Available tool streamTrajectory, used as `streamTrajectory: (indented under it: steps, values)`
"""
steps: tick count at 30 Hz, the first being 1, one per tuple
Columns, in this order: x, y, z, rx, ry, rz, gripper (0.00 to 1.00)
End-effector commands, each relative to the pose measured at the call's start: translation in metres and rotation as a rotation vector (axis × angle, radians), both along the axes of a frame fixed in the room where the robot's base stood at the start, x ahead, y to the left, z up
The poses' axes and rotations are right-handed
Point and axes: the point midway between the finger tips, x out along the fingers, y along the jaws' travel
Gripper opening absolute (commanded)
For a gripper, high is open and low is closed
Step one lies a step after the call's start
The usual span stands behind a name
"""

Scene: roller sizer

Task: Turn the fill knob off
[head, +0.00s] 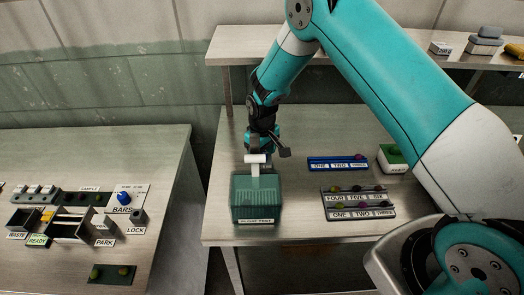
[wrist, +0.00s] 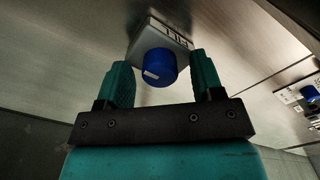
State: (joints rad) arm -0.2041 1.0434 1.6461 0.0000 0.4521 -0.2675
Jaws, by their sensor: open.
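The fill knob (wrist: 159,66) is a round blue knob with a white mark at its lower left. It sits on a grey plate (wrist: 174,36) with an upside-down FILL label, in the wrist view. My gripper (wrist: 160,60) is open, with its teal fingers on either side of the knob. Gaps show between the knob and both fingers, so they do not appear to grip it. In the head view my gripper (head: 265,142) is low over the table behind the green float test tank (head: 256,203). The fill knob is hidden there.
A white spout-like part (head: 256,163) stands at the tank's back, close to my gripper. A blue tray (head: 338,163) and grey trays (head: 360,203) lie to the right. Another blue knob (head: 124,198) labelled BARS is on the left table, across a gap.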

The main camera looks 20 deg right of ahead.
Motion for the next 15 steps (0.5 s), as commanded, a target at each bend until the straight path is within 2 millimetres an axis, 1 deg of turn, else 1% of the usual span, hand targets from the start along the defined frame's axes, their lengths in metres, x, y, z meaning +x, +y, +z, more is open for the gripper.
streamTrajectory:
  steps: [4,5,6,8,9,10,11,15]
  values:
    - [0.0001,0.0000,0.0000,0.000,0.000,0.000,0.61]
    - [0.0001,0.0000,0.0000,0.000,0.000,0.000,0.54]
    - [0.0000,0.0000,0.0001,0.000,0.000,0.000,0.45]
    - [0.0000,0.0000,0.0001,0.000,0.000,0.000,0.31]
    - [0.0000,0.0000,0.0002,0.000,0.000,0.000,0.22]
    - [0.0000,0.0000,0.0002,0.000,0.000,0.000,0.15]
    - [0.0000,0.0000,0.0002,0.000,0.000,0.000,0.12]
    - [0.0000,0.0000,0.0002,0.000,0.000,0.002,0.12]
